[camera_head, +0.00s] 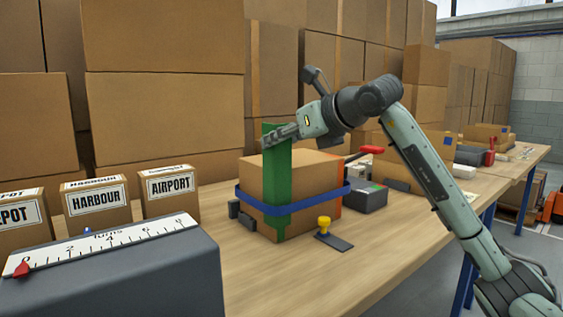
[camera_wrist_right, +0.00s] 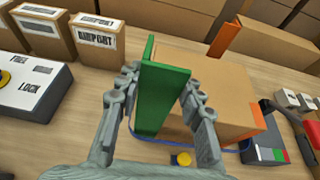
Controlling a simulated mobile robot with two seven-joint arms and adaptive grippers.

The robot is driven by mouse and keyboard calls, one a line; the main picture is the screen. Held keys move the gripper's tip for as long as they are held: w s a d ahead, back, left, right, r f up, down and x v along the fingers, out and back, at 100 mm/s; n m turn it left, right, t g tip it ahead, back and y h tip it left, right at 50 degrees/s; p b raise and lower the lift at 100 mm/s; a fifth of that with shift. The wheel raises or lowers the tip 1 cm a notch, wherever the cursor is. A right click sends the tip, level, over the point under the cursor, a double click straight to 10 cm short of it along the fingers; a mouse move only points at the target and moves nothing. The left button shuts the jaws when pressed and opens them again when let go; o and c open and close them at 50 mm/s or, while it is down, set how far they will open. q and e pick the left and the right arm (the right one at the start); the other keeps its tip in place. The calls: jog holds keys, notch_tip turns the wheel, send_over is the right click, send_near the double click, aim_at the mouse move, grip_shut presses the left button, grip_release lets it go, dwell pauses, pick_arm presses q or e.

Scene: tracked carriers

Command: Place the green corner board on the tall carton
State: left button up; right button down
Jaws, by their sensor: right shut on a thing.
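The green corner board (camera_head: 277,175) stands upright at the near corner of the carton (camera_head: 315,180), its top rising above the carton's top. A blue strap (camera_head: 300,205) runs around the carton and crosses in front of the board's lower part. My right gripper (camera_head: 270,137) is shut on the board near its top. In the right wrist view the board (camera_wrist_right: 165,98) sits between the two fingers (camera_wrist_right: 160,80). Whether the board touches the carton all along its length I cannot tell. My left gripper is not in view.
Orange corner boards (camera_wrist_right: 225,38) are on other corners of the carton. A yellow-knobbed tool (camera_head: 324,226) lies in front. A grey tensioner box (camera_head: 367,195) with a red handle is at right. A dial box (camera_head: 110,275) and labelled cartons (camera_head: 97,203) stand left.

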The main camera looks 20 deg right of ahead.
aim_at(283, 159)
notch_tip(283, 159, down, 4)
jog(key=shift+r, duration=0.1)
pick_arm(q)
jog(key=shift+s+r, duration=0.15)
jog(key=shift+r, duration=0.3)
pick_arm(e)
jog(key=shift+f, duration=0.2)
jog(key=shift+f+b, duration=0.1)
jog(key=shift+b, duration=0.2)
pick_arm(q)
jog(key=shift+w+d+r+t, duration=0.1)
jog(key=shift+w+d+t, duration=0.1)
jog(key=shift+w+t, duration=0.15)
pick_arm(e)
jog(key=c, duration=1)
grip_release()
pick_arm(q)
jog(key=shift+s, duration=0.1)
